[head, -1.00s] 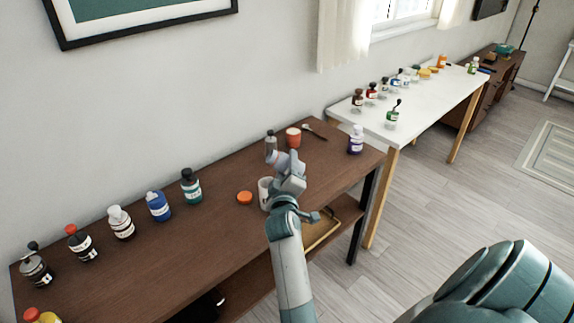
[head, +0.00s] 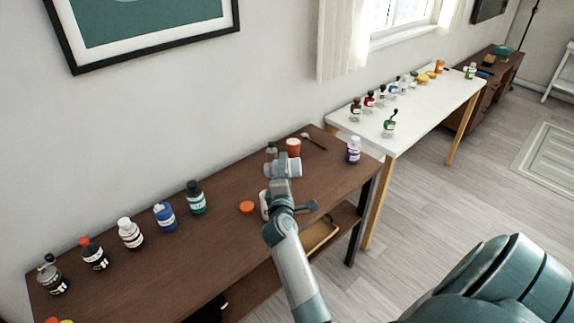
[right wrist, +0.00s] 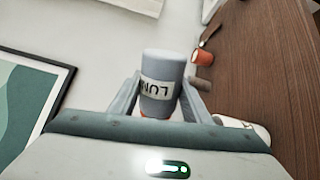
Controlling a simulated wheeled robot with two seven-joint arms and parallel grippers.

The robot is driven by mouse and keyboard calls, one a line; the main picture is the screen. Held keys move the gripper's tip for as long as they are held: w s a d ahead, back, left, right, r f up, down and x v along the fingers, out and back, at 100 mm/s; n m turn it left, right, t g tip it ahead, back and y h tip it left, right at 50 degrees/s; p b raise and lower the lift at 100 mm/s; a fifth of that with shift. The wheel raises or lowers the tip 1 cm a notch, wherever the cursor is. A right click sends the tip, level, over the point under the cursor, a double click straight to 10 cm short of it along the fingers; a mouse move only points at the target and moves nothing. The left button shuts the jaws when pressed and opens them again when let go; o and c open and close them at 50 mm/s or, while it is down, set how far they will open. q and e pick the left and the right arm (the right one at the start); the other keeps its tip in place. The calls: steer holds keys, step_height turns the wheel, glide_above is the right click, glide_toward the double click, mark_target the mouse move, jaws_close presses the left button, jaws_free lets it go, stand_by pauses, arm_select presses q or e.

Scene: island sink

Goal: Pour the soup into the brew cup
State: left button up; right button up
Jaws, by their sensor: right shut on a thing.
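My right gripper (head: 284,172) is shut on a pale grey-blue cylindrical container (right wrist: 163,72). The container has a white label with partly readable dark letters, and a little orange shows at its near end in the right wrist view. In the head view the container (head: 276,167) is tilted to nearly lying on its side, above the table. A white cup (head: 264,204) stands just below and left of the gripper, mostly hidden behind my arm. A white rounded thing (right wrist: 243,128) shows beside the gripper in the right wrist view. I cannot see any liquid flowing. My left gripper is out of view.
An orange lid (head: 247,207) lies left of the white cup on the brown table (head: 225,235). An orange-red cup (head: 293,147), a small grey bottle (head: 271,151) and a spoon (head: 314,141) are behind. A purple-labelled bottle (head: 353,150) stands right. Several bottles line the left.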

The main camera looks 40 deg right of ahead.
steer(key=shift+w+a+r+n+p, duration=0.15)
steer(key=shift+r+n+p, duration=0.25)
steer(key=shift+n+p, duration=0.25)
steer(key=shift+w+a+r+n+p, duration=0.15)
steer(key=shift+r+n+p, duration=0.25)
steer(key=shift+n, duration=0.45)
steer(key=shift+f, duration=0.15)
stand_by(0.8)
